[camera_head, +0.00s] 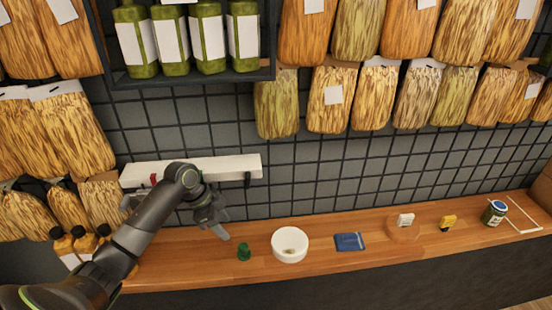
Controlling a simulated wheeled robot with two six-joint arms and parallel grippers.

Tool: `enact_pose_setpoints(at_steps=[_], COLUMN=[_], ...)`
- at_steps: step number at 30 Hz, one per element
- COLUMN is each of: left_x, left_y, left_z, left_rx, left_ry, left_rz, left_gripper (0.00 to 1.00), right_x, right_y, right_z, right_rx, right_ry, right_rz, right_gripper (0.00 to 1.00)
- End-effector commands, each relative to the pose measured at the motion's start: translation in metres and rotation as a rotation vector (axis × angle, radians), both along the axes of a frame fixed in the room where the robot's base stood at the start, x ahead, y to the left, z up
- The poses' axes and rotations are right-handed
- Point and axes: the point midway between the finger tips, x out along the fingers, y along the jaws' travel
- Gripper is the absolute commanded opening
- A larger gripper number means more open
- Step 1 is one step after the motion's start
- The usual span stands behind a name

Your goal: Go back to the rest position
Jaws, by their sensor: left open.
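My left arm comes in from the left, bent at the elbow, with its left gripper (222,228) pointing down over the wooden counter (200,262). The gripper is small in the picture and looks open, with nothing seen between its fingers. It is left of a white bowl (290,246) and above and left of a small green object (244,252). My right gripper is not in view.
Along the counter stand a blue flat item (350,242), a round clear dish with a white piece (405,220), a yellow item (448,222) and a jar (494,213). A white shelf (225,169) is on the tiled wall behind the arm. Orange bottles (62,246) stand at left.

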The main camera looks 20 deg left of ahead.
Motion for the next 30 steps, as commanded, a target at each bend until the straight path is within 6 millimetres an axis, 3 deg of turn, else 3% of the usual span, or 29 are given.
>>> enact_pose_setpoints(at_steps=[5, 8, 13, 18, 24, 30], left_x=[-0.003, -0.017, -0.076, -0.146, -0.205, -0.243], left_y=[-0.002, -0.01, -0.038, -0.063, -0.073, -0.073], left_z=[-0.003, -0.018, -0.062, -0.083, -0.077, -0.063], left_rx=[0.002, 0.014, 0.063, 0.104, 0.13, 0.146], left_ry=[0.003, 0.02, 0.06, 0.067, 0.044, 0.019], left_rz=[0.005, 0.034, 0.185, 0.43, 0.7, 0.902], left_gripper=[0.5, 0.5, 0.5, 0.5, 0.5, 0.5], right_x=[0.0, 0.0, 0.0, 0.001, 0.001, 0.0], right_y=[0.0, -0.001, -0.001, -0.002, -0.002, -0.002], right_z=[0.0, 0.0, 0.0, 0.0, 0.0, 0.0], right_rx=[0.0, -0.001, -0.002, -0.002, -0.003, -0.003], right_ry=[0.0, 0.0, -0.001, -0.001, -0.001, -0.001], right_rz=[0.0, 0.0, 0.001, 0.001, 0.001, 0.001], right_gripper=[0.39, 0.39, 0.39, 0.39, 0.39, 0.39])
